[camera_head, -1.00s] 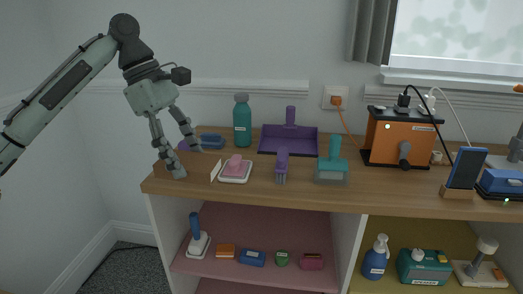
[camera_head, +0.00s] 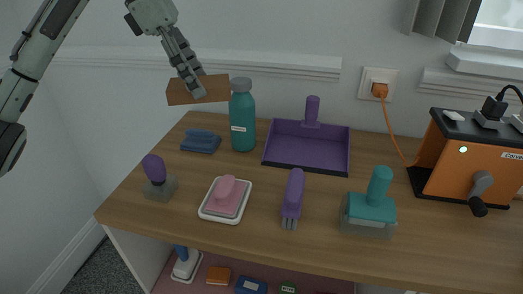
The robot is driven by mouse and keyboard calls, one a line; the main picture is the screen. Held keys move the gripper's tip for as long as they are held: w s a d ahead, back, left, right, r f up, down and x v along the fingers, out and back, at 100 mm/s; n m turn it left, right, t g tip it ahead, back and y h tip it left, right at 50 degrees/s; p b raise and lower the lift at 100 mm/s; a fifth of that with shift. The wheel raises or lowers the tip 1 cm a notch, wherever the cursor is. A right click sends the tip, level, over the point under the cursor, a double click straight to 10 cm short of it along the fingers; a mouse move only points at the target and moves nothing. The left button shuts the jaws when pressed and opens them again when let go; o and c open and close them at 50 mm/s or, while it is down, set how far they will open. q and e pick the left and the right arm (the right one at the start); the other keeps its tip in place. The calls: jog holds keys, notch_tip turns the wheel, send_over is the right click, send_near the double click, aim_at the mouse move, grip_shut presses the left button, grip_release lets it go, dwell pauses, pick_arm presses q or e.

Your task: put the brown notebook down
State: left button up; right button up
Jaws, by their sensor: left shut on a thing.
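The brown notebook (camera_head: 212,89) is a flat brown rectangle held up in the air at the upper left, above the back of the wooden shelf top. My left gripper (camera_head: 192,88) is shut on it, and its fingers cover part of the notebook. The notebook's right end is close to the teal bottle (camera_head: 243,115) in the picture; I cannot tell whether they touch. My right gripper is not in view.
The wooden top (camera_head: 150,232) holds a blue block (camera_head: 200,142), a purple-knobbed tool (camera_head: 156,176), a pink-and-white stamp (camera_head: 226,198), a purple brush (camera_head: 293,196), a teal-handled tool (camera_head: 371,207), a purple dustpan (camera_head: 308,145) and an orange power box (camera_head: 470,158). The front left corner is bare.

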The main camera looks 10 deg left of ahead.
pick_arm(q)
notch_tip(320, 180, down, 13)
jog(key=shift+s+r, duration=0.1)
jog(key=shift+s, duration=0.05)
notch_tip(320, 180, down, 5)
jog(key=shift+r, duration=0.1)
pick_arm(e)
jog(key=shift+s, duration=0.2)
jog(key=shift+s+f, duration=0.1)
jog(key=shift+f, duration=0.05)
pick_arm(q)
jog(key=shift+f, duration=0.2)
jog(key=o, duration=1)
jog(key=shift+o, duration=1.2)
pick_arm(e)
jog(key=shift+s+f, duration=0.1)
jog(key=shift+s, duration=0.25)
